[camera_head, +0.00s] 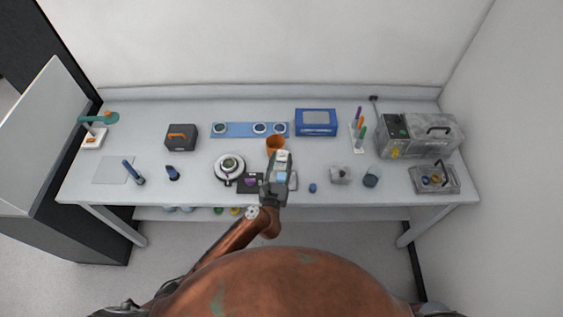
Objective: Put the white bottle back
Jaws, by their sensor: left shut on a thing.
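My left gripper (277,178) reaches up over the front middle of the table and is shut on the white bottle (283,157). The bottle's pale upper part shows just beyond the fingers; the gripper hides much of the rest. I cannot tell whether its base is clear of the table. An orange cup (274,143) is right behind the bottle. My right gripper is not in view.
A round white instrument (229,167) and a dark tray (248,183) are left of the gripper. A blue strip (238,130) with round pieces and a blue box (316,121) stand behind. A small blue cap (312,188) is to the right. The grey table (205,190) has free room at front left.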

